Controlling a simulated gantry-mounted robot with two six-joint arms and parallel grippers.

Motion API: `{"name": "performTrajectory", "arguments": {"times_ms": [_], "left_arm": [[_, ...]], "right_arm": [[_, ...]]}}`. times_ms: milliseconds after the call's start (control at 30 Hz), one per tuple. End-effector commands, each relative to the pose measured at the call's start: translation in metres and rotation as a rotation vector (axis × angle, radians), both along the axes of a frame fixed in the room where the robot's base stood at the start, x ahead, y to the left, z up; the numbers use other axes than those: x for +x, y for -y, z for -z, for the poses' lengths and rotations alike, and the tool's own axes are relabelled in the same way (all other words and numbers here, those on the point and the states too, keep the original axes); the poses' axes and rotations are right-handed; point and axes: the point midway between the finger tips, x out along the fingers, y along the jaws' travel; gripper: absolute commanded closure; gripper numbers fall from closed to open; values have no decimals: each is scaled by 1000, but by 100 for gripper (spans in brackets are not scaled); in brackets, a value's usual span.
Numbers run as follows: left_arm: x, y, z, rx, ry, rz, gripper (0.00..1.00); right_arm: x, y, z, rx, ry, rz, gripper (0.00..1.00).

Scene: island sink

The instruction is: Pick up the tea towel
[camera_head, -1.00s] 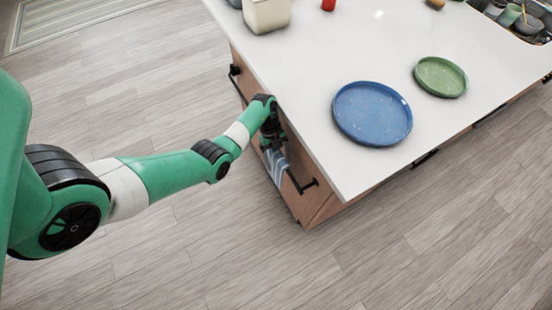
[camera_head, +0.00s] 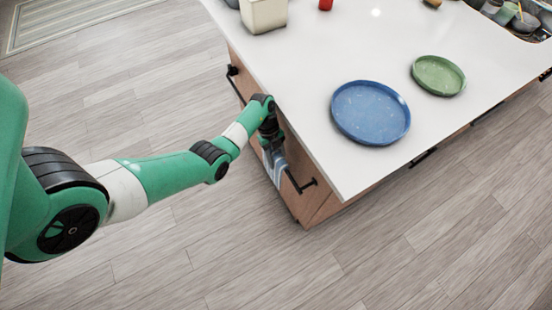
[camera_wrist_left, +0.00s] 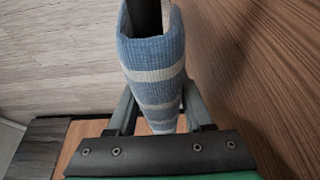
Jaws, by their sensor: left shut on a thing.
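The tea towel (camera_head: 275,164) is blue-grey with pale stripes and hangs at the black bar handle (camera_head: 303,186) on the island's side. In the left wrist view the towel (camera_wrist_left: 153,58) is folded over a dark bar. My left gripper (camera_head: 271,138) is beside the island, just under the counter edge. In the left wrist view its fingers (camera_wrist_left: 158,108) lie on either side of the towel and are shut on it. The fingertips are partly hidden by the towel. My right gripper is not in view.
The white countertop (camera_head: 310,90) overhangs close to my left gripper. A blue plate (camera_head: 371,112) and a green plate (camera_head: 438,75) lie on it. A cream container (camera_head: 264,14) and a red item (camera_head: 326,4) stand at the back. The floor (camera_head: 180,240) in front is clear.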

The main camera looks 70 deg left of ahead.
Motion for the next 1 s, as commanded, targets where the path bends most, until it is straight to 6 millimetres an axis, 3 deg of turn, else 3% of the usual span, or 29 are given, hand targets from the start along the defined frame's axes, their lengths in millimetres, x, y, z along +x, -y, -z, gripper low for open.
{"name": "performTrajectory", "arguments": {"times_ms": [100, 267, 667, 800, 1000], "left_arm": [[0, 0, -3, 1, 1, 1, 100], [0, 0, -35, 1, 1, 1, 100], [1, 0, -127, 1, 2, 1, 100], [0, 0, -161, 0, 1, 1, 100], [0, 0, -197, 0, 0, 0, 100]], "right_arm": [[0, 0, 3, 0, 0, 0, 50], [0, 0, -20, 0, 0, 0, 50], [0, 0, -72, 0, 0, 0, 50], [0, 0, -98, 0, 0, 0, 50], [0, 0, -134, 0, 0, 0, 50]]}}
